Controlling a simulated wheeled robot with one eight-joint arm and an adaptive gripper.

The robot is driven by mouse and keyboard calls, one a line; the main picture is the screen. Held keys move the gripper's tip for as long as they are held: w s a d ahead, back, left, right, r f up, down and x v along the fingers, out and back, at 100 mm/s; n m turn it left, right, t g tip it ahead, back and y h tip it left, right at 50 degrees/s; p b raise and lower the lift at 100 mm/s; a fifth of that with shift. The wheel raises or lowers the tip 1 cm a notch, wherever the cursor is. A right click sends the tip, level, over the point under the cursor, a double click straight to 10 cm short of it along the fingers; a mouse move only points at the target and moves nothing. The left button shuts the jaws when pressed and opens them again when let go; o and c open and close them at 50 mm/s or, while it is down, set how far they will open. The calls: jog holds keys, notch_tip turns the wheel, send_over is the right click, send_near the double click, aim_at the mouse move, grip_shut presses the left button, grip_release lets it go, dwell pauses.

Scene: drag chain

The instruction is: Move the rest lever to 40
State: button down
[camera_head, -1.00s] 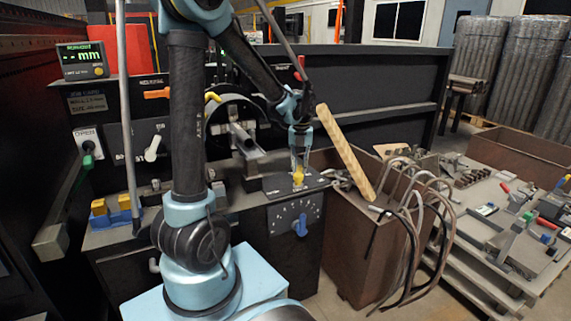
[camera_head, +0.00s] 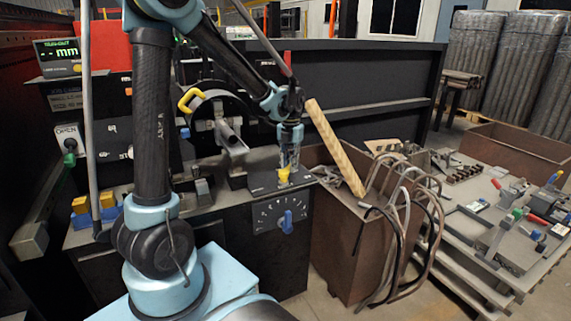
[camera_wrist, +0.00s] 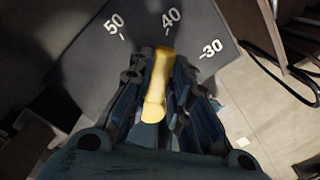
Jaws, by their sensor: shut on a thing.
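The yellow rest lever (camera_head: 284,175) stands on a dark plate (camera_head: 262,181) on top of the bench. My gripper (camera_head: 287,165) comes down over it from above and is shut on it. In the wrist view the lever (camera_wrist: 160,75) sits between the dark fingers of my gripper (camera_wrist: 158,95). Its far end points close to the tick of the white 40 mark (camera_wrist: 171,17). The 50 mark (camera_wrist: 114,23) is to its left and the 30 mark (camera_wrist: 211,48) to its right. The fingers hide the lever's sides.
A blue knob (camera_head: 287,221) with a dial is on the bench front below the plate. A wooden bar (camera_head: 335,148) and bent hoses (camera_head: 410,225) rise from a brown bin (camera_head: 342,240) at the right. A yellow handle (camera_head: 190,100) is at the left.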

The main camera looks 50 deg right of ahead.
jog(key=c, duration=1.5)
grip_release()
notch_tip(320, 180, up, 12)
